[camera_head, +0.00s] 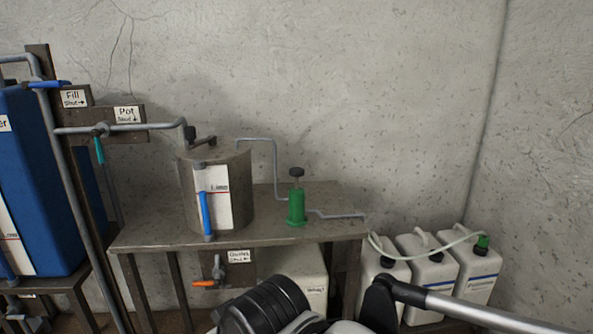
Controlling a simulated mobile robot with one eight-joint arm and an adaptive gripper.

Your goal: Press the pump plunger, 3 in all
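The pump is a small green cylinder (296,207) standing upright on the metal table, right of the lime pot. Its plunger has a dark round knob (296,172) on top of a short rod, with a gap between knob and green body. Nothing touches the knob. Grey pipes join the pump to the pot and run to the right edge of the table. Parts of my arm cross the bottom of the view, below and in front of the table. My gripper itself is not visible.
The lime pot (235,190) with a blue level tube stands on the table (140,237). A blue tank (28,170), pipes and labelled valves are at left. Several white jugs (435,275) with a hose stand at lower right. Space above the pump is clear before the concrete wall.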

